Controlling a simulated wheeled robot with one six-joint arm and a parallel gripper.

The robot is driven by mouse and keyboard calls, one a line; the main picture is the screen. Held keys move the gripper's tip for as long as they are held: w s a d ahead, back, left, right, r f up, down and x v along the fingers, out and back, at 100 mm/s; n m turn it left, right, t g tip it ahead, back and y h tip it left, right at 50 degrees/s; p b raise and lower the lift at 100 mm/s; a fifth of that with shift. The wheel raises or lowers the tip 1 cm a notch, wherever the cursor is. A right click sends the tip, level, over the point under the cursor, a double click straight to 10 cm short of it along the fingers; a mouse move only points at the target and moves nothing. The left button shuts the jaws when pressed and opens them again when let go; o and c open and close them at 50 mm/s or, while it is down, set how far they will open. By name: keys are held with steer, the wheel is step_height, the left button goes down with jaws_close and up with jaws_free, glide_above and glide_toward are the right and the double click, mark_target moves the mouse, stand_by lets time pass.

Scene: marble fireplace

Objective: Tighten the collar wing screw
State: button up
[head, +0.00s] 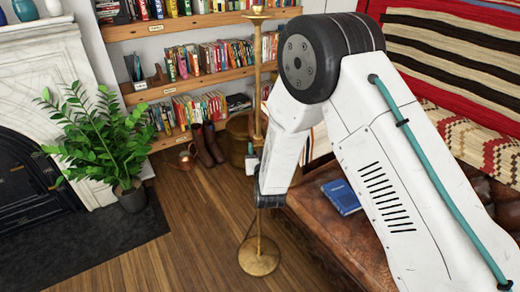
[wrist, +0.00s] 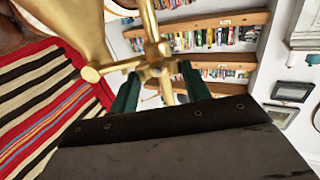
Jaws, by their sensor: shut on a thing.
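A tall brass stand (head: 259,90) rises from a round brass base (head: 259,262) on the floor. In the wrist view, its brass pole (wrist: 143,14) meets a brass collar (wrist: 156,49), with a round-ended brass arm (wrist: 92,74) sticking out to the left. My gripper (wrist: 160,76) has its two dark green fingers on either side of brass at the collar and is shut on the wing screw. The screw's wings are partly hidden by the fingers and the dark gripper body. In the head view, my gripper (head: 252,160) is at the pole, mostly hidden by my wrist.
A leather seat (head: 335,232) with a blue book (head: 342,197) is right of the stand. A potted plant (head: 132,195), boots (head: 207,145) and a copper can (head: 187,158) stand to the left. Bookshelves (head: 190,82) are behind. The wood floor (head: 185,250) left of the base is clear.

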steer(key=m, duration=0.4)
steer(key=shift+d+f+m, duration=0.1)
steer(key=shift+d+m, duration=0.1)
steer(key=shift+m, duration=0.2)
steer(key=shift+d+f+m, duration=0.1)
steer(key=shift+f+m, duration=0.05)
steer(key=shift+m, duration=2.05)
steer(key=shift+d+f+m, duration=0.1)
steer(key=shift+f+m, duration=0.05)
steer(key=shift+m, duration=2.05)
steer(key=shift+d+f+m, duration=0.1)
steer(key=shift+f+m, duration=0.05)
steer(key=shift+m, duration=2.05)
steer(key=o, duration=1)
